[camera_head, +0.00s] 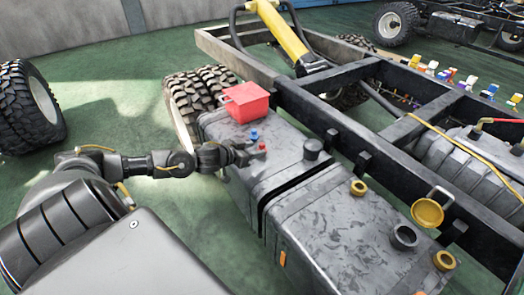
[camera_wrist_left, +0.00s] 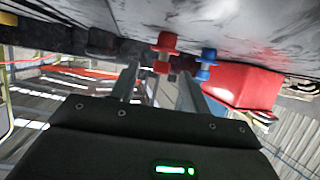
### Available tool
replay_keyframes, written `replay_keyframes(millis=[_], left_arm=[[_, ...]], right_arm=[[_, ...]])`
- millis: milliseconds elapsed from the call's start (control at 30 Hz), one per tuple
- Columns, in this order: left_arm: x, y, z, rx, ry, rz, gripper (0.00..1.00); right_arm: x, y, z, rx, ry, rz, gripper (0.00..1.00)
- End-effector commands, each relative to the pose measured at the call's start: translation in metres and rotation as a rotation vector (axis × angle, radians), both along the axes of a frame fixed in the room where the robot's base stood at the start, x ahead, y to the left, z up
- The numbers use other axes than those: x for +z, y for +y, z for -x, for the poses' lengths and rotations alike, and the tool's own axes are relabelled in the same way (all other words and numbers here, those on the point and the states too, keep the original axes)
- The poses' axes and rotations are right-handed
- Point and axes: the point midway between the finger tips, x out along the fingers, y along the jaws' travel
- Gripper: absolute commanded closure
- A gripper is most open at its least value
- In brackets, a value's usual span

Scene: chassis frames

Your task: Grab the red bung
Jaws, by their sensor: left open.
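The red bung (camera_head: 262,147) is a small spool-shaped piece standing on the top of the grey metal tank (camera_head: 285,170). A similar blue bung (camera_head: 254,134) stands just behind it. My left gripper (camera_head: 245,153) is open and low over the tank, with its tips close to the red bung. In the left wrist view, the red bung (camera_wrist_left: 164,48) shows at the gap between the two fingertips (camera_wrist_left: 159,70). The blue bung (camera_wrist_left: 207,62) lies just outside the right-hand finger. I cannot tell whether a finger touches either bung. My right gripper is not in view.
A red box (camera_head: 246,103) sits on the tank's far end. A black cap (camera_head: 313,149) stands to the right. A second tank (camera_head: 340,215) has yellow caps and an open yellow lid (camera_head: 427,212). The black chassis rail (camera_head: 370,155) runs behind.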

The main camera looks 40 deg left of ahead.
Motion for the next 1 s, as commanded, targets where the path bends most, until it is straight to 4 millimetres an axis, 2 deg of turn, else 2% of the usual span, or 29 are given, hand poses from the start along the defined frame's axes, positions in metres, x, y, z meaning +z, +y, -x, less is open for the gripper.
replay_keyframes(millis=[167, 400, 700, 1000], left_arm=[[-0.005, 0.000, -0.018, 0.001, -0.004, 0.001, 0.53], [-0.015, -0.002, -0.045, 0.001, -0.004, 0.001, 0.53], [-0.017, -0.002, -0.048, 0.000, -0.001, 0.000, 0.53], [-0.017, -0.002, -0.048, 0.000, -0.001, 0.000, 0.93]], right_arm=[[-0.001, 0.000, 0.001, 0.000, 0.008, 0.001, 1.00], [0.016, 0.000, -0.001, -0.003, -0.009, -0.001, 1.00], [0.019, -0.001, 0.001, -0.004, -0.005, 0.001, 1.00], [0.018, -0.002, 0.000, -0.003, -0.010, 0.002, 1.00]])
